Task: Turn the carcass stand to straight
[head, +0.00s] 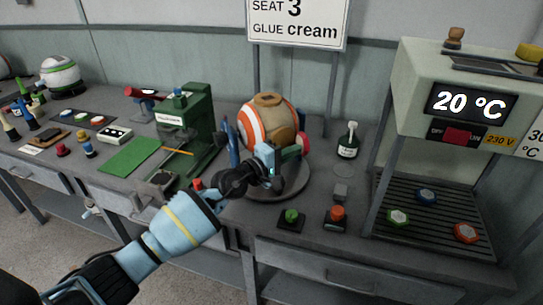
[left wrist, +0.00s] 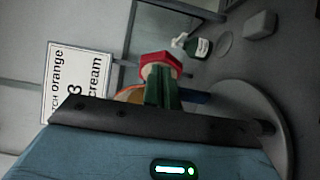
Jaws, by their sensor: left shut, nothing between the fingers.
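The carcass (head: 268,120), a tan ball with orange and white bands, sits on the round grey stand (head: 292,186) on the bench. A blue upright part (head: 232,145) stands at its left. My left gripper (head: 290,153) is shut in front of the carcass, above the disc, and hides part of both. A red piece (head: 304,142) shows at the fingertips; in the left wrist view it is a red six-sided piece (left wrist: 160,60) beyond a green part. I cannot tell whether the fingers touch it. The disc (left wrist: 262,112) also shows there. My right gripper is not in view.
A green press (head: 190,120) stands left; an oven (head: 455,90) reading 20 °C with coloured pieces stands right.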

